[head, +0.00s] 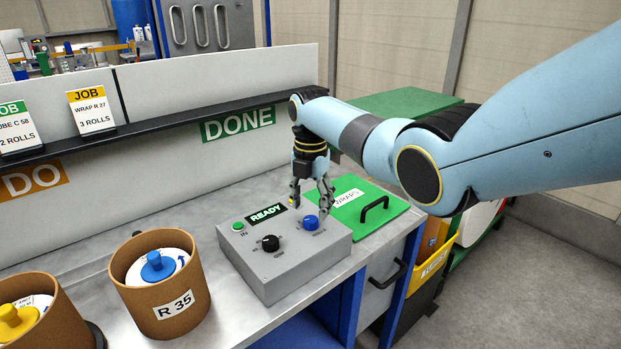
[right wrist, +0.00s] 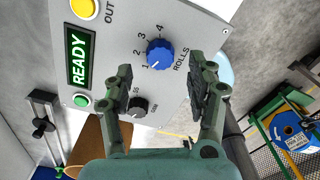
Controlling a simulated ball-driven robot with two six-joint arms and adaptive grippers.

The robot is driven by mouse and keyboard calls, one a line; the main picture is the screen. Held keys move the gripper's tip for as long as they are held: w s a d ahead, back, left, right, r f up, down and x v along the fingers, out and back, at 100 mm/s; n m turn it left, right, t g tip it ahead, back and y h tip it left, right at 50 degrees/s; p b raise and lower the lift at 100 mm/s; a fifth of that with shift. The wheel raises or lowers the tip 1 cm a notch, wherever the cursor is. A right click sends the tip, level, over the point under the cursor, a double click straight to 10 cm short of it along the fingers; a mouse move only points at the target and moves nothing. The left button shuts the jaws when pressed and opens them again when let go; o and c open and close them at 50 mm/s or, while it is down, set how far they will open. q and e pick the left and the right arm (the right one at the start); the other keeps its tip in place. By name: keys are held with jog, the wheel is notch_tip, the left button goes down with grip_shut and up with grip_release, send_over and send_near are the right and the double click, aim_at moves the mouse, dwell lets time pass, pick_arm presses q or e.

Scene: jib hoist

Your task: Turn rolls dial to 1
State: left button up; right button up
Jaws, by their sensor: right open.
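The blue rolls dial (head: 311,222) is on the right part of the grey control box (head: 300,275), just below my right gripper (head: 311,198). In the right wrist view the dial (right wrist: 158,52) has the numbers 1 to 4 around it and the word ROLLS beside it. I cannot tell for sure which number its mark points to. My right gripper (right wrist: 166,86) is open and empty, its two fingers spread to either side of the dial in the picture and apart from it. My left gripper is not in view.
A black dial (head: 270,243), a green IN button (head: 238,226) and a READY display (head: 266,213) share the box. A yellow OUT button (right wrist: 84,8) is near the display.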

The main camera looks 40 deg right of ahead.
aim_at(311, 219)
notch_tip(311, 219, up, 8)
jog(key=shift+r, duration=0.15)
dwell(0.5)
